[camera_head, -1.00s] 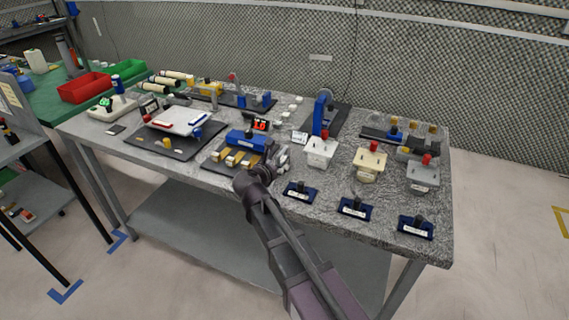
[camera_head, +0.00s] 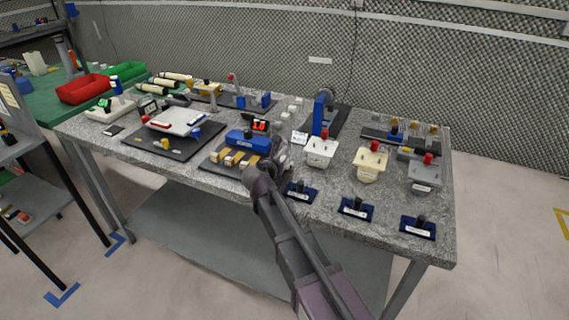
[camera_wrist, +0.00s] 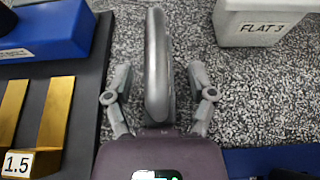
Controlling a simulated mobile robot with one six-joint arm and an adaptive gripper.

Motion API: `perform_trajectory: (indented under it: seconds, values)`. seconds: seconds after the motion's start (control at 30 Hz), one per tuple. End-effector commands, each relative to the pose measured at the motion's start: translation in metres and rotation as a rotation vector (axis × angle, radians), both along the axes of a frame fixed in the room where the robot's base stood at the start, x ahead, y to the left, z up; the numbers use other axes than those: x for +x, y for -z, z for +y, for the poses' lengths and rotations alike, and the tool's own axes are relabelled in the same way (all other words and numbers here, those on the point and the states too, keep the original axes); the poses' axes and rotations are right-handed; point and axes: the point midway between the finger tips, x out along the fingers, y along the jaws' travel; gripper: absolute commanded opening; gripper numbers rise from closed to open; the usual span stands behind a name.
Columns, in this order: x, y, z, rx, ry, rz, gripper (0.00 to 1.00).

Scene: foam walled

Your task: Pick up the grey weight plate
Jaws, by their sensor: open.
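The grey weight plate (camera_wrist: 157,65) stands on edge in the wrist view, its rounded rim towards the camera. My gripper (camera_wrist: 158,88) is open, with one finger on each side of the plate. A gap shows between each finger and the plate, so I see no grip. In the head view my gripper (camera_head: 277,163) is low over the table, right of the block with brass pieces. A grey part of the plate (camera_head: 283,149) seems to show there, mostly hidden by my gripper.
A blue block (camera_head: 248,140) and brass pieces on a dark board stand close to the left. A white box marked FLAT 3 (camera_wrist: 260,22) is close to the right. A dark blue holder (camera_head: 300,192) lies in front. Speckled tabletop (camera_wrist: 235,110) is bare between them.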

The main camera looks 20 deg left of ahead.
Motion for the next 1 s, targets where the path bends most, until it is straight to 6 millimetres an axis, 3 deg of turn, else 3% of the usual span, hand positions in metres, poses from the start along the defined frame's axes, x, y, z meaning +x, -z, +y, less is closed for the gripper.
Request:
perform_trajectory:
  seconds: [0.13,0.17,0.3,0.4,1.0]
  values:
    - [-0.0002,0.0,0.0002,0.0,0.0,0.0,0.71]
    - [-0.0002,0.0,0.0003,0.0,0.0,0.0,0.66]
    - [-0.0003,0.0,0.0004,0.0,0.0,0.0,0.24]
    - [-0.0003,0.0,0.0005,0.0,0.0,0.0,0.0]
    - [-0.0003,-0.0062,0.0008,-0.001,-0.001,-0.001,0.0]
